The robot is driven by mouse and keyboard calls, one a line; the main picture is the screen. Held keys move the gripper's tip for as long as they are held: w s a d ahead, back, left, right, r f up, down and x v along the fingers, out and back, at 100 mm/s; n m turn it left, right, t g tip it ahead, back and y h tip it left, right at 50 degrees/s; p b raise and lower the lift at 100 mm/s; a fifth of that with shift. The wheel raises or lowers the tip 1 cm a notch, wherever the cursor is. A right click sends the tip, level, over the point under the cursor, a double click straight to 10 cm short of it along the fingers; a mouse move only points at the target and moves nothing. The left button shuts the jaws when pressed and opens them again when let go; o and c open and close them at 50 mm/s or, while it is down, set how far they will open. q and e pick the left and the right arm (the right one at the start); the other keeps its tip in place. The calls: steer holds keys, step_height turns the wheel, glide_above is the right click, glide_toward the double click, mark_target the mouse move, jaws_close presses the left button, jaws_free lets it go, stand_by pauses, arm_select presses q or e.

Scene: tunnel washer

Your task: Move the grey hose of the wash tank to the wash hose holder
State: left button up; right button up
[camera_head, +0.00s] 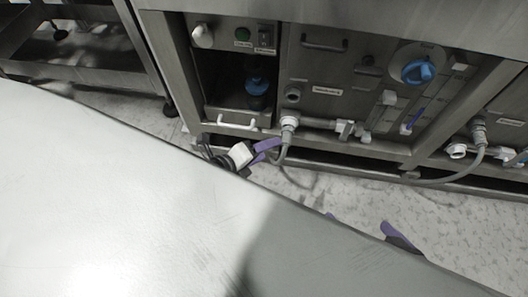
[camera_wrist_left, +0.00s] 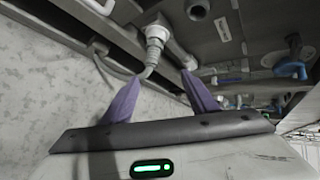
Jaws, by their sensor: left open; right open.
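A grey hose (camera_head: 284,150) hangs from a pale connector (camera_head: 289,123) on the tank front. In the left wrist view, the connector (camera_wrist_left: 154,42) and the bent hose (camera_wrist_left: 148,72) below it appear between the finger tips, with no clear contact. My left gripper (camera_head: 266,149) is open just left of and below the connector. My right gripper (camera_head: 359,222) is open and empty, its purple fingers partly hidden behind the pale surface. A second grey hose stretch (camera_head: 450,180) curves below another connector (camera_head: 478,132) at the right. I cannot tell which fitting is the wash hose holder.
The cabinet front has a port (camera_head: 293,95), a blue knob (camera_head: 418,70), valves and pipes (camera_head: 320,123), and a white handle (camera_head: 237,124). A large pale surface covers the lower left of the head view. Speckled floor (camera_head: 460,215) is clear at the right.

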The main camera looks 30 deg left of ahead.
mark_target(283, 145)
arm_select(q)
steer(key=w+f+m+b, duration=0.1)
steer(key=w+f+b, duration=0.1)
steer(key=w, duration=0.1)
steer(key=w+d+f+m+b, duration=0.1)
steer(key=w+f+b, duration=0.1)
steer(key=w+f, duration=0.1)
steer(key=w+f+m+b, duration=0.2)
steer(key=w+b, duration=0.1)
steer(key=w, duration=0.2)
steer(key=shift+d+f, duration=0.25)
steer(key=shift+f, duration=0.1)
arm_select(e)
steer(key=a+r+y, duration=0.1)
steer(key=a+t+y, duration=0.1)
steer(key=a+r, duration=0.1)
steer(key=shift+w+a+r+t+y, duration=0.3)
steer(key=shift+a+y, duration=0.05)
steer(key=shift+y, duration=0.05)
arm_select(q)
jaws_close()
steer(key=shift+s+d, duration=0.1)
steer(key=shift+s, duration=0.2)
arm_select(e)
steer(key=shift+r, duration=0.2)
